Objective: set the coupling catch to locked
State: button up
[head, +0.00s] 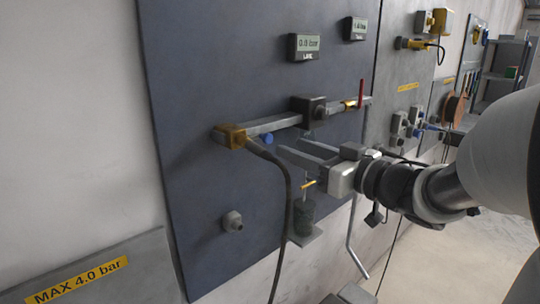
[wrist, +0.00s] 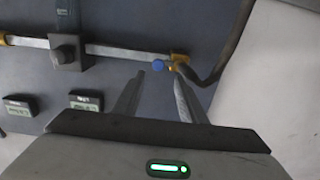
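A yellow coupling (head: 230,135) with a dark hose sits at the left end of a grey horizontal bar on the panel. A small blue knob (head: 267,138) sits just beside it, below the bar; it may be the coupling catch, but I cannot tell its setting. My gripper (head: 290,146) is open and empty, its fingers pointing at the panel near the knob. In the wrist view the blue knob (wrist: 159,66) shows between and just beyond the fingertips (wrist: 159,76), with the yellow coupling (wrist: 179,60) to its right. No contact is visible.
A black block (head: 309,110) sits on the bar, with a red lever (head: 361,94) to its right. The hose (head: 287,190) hangs from the coupling. A dark cylinder (head: 304,215) stands on a small shelf below my gripper. A "0.8 bar" display (head: 304,46) is above.

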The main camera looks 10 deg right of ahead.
jog(key=p+v, duration=0.1)
jog(key=v, duration=0.9)
